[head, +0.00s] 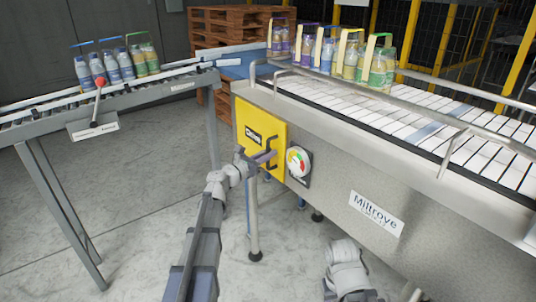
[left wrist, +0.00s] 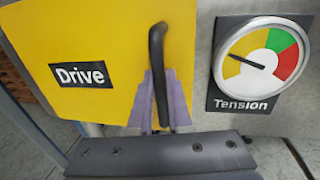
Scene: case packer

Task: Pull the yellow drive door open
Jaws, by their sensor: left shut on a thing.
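The yellow drive door (head: 254,128) is on the side of the steel conveyor housing, with a black "Drive" label. It looks closed, lying about flush with the housing. It fills the left of the left wrist view (left wrist: 75,35). Its dark upright bar handle (left wrist: 157,60) is near the door's right edge. My left gripper (head: 266,157) is at the door, and its two purple fingers (left wrist: 160,105) are shut on the lower part of the handle. My right arm shows only in part at the bottom of the head view, and its gripper is out of frame.
A tension gauge (head: 298,162) sits just right of the door. Conveyor legs (head: 254,220) stand below it. Bottle packs (head: 376,65) stand on the main conveyor. A side conveyor (head: 150,90) with a red-knobbed lever (head: 99,83) is at left. Floor between them is clear.

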